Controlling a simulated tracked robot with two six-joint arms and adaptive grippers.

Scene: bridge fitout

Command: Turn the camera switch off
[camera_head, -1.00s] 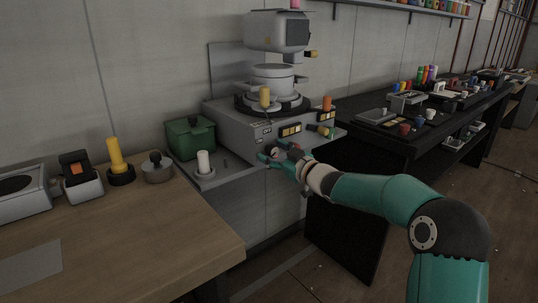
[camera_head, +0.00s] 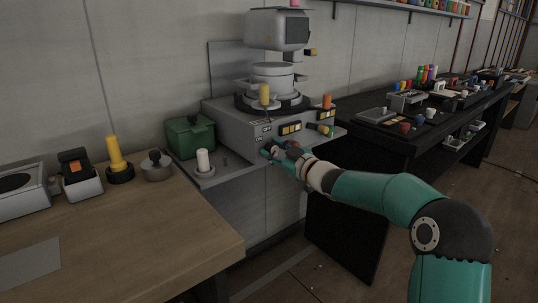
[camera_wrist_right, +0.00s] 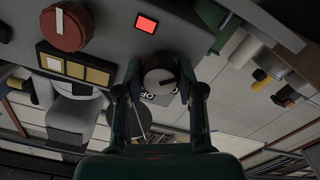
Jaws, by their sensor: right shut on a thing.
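The machine (camera_head: 228,122) with a grey front panel stands at the back middle in the head view. My right gripper (camera_head: 270,149) is at the lower part of that panel and hides the switch there. In the right wrist view, a round grey knob (camera_wrist_right: 160,76) with a dark pointer mark sits between the fingertips of my right gripper (camera_wrist_right: 160,86), which is shut on it. A label with the letters "OF" (camera_wrist_right: 161,98) shows partly beside the knob. A red light (camera_wrist_right: 146,24) glows on the panel near it. My left gripper is in neither view.
A red knob (camera_wrist_right: 66,28) and a row of yellow buttons (camera_wrist_right: 75,66) are beside the gripped knob. A white cylinder (camera_head: 203,162) and a green box (camera_head: 190,136) stand left of my right gripper. A wooden bench (camera_head: 150,235) fills the left foreground.

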